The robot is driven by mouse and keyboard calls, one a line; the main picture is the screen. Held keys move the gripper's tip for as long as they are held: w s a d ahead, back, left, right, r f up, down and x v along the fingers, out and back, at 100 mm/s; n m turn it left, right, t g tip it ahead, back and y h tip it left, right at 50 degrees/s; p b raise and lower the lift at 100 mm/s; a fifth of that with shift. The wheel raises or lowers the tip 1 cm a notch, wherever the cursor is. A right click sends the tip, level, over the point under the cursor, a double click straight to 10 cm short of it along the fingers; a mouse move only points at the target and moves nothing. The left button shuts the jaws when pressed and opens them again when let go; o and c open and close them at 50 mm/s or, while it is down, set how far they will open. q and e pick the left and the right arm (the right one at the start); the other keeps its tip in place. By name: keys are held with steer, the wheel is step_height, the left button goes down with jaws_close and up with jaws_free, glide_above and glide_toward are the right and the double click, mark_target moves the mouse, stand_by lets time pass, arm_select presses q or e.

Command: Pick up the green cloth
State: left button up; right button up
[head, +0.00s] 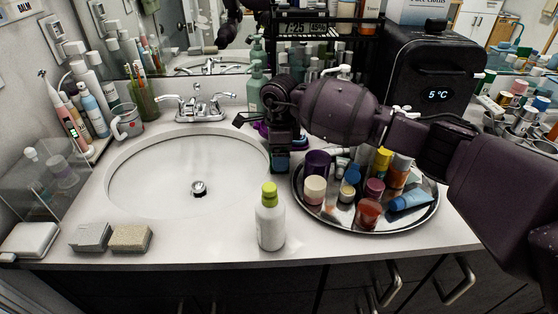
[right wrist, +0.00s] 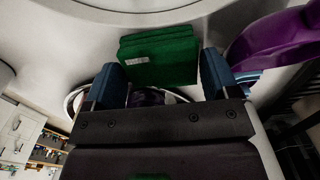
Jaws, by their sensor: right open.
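The green cloth (right wrist: 160,55) shows in the right wrist view as a folded green stack with a small white label, on the pale counter. My right gripper (right wrist: 163,68) is open, with its two blue fingertips on either side of the cloth's near edge. I cannot tell whether they touch it. In the head view my right gripper (head: 281,158) points down beside the basin's right rim, and I cannot make out the cloth there; the gripper seems to hide it. My left gripper is not in view.
A purple object (right wrist: 265,40) lies close right of the gripper in the wrist view. A round metal tray (head: 335,222) of jars and tubes stands right, a white bottle (head: 270,225) in front. The sink basin (head: 150,185) is empty.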

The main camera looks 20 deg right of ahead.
steer(key=shift+f, duration=0.9)
steer(key=c, duration=0.6)
steer(key=shift+o, duration=0.2)
steer(key=shift+r, duration=0.1)
steer(key=shift+r, duration=0.1)
